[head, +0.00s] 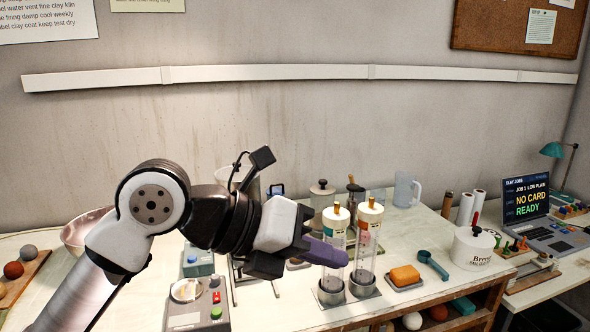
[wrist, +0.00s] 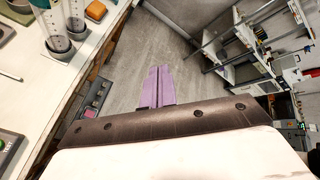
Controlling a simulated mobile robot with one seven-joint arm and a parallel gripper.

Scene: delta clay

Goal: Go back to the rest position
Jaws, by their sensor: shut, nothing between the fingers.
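My gripper (head: 325,254) is raised over the front of the worktable (head: 262,315), pointing right in the head view. Its purple fingers are together and hold nothing. In the wrist view the closed fingers (wrist: 156,86) are seen against the grey floor, past the table's edge. In the head view the fingertips overlap the left one of two clear tubes, and I cannot tell how far apart they are in depth.
Two clear capped tubes (head: 366,245) stand on dark bases. An orange sponge (head: 405,276), a teal scoop (head: 433,266) and a white lidded pot (head: 472,248) are to their right. A control box (head: 198,315) stands below my arm. Open floor (wrist: 185,40) lies beyond the table.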

